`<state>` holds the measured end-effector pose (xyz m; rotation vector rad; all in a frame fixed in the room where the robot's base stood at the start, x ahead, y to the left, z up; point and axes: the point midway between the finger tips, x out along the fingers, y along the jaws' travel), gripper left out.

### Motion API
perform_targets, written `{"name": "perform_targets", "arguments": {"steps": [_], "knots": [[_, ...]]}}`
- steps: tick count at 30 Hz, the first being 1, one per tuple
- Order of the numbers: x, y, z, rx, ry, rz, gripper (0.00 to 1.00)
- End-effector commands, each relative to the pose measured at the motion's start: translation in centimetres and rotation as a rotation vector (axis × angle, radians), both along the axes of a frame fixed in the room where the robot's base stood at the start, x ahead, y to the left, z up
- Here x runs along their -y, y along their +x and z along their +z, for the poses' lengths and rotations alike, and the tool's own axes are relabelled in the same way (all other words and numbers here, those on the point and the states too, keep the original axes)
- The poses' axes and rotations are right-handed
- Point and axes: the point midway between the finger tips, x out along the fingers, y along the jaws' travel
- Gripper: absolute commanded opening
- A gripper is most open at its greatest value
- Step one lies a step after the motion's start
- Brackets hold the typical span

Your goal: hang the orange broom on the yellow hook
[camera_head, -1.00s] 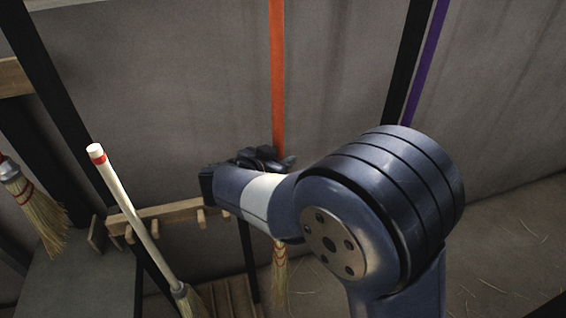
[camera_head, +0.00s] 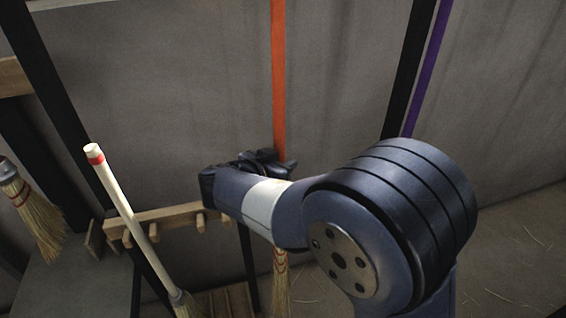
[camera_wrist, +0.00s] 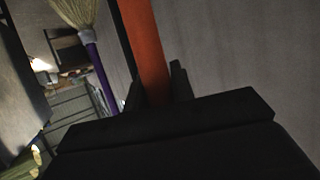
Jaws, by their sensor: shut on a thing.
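The orange broom's handle (camera_head: 278,80) stands upright in the head view and runs out of the top edge. Its straw head (camera_head: 281,285) shows below my arm. My gripper (camera_head: 275,160) is shut around the orange handle, with the fingers partly hidden behind my wrist. In the wrist view the orange handle (camera_wrist: 148,50) runs down between the dark fingers of my gripper (camera_wrist: 160,88). No yellow hook can be made out in either view.
A wooden peg rail (camera_head: 165,215) is on the wall at lower left. A white-handled broom (camera_head: 123,205) leans before it, and another straw broom (camera_head: 38,215) hangs farther left. A purple pole (camera_head: 428,65) and a dark post (camera_head: 408,75) stand right of the orange handle.

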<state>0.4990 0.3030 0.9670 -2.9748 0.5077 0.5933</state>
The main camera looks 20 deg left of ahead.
Motion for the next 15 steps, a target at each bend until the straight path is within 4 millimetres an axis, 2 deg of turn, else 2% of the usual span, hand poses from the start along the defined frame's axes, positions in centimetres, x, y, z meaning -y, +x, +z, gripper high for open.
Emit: {"name": "perform_targets", "arguments": {"steps": [4, 5, 12, 15], "knots": [[-0.02, 0.03, 0.18, 0.004, 0.001, 0.0, 0.0], [-0.02, 0.02, 0.17, 0.004, 0.001, 0.0, 0.24], [-0.01, 0.01, 0.08, 0.001, 0.001, 0.001, 0.44], [-0.01, 0.01, 0.04, 0.001, 0.0, 0.0, 0.49]]}}
